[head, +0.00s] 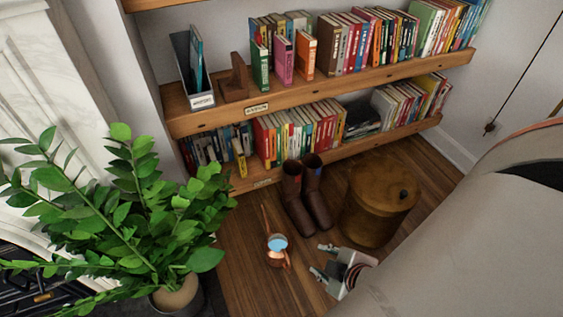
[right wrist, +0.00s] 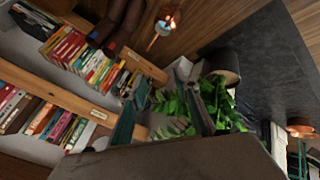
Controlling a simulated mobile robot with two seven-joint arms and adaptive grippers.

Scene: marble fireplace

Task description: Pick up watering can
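A small copper watering can (head: 277,257) with a shiny bluish top and a long thin spout stands on the wooden floor, in front of the brown boots. It also shows near the top of the right wrist view (right wrist: 163,26). My right gripper (head: 322,260) is just to the right of the can in the head view. Its two fingers are spread apart with nothing between them, and it does not touch the can. In the right wrist view the fingers (right wrist: 165,88) are also apart, with plant leaves visible behind them. My left gripper is not in view.
A leafy potted plant (head: 130,215) stands left of the can. Brown boots (head: 307,195) and a round wooden container (head: 378,203) stand behind it, below the bookshelves (head: 330,82). Bare floor (head: 245,255) surrounds the can.

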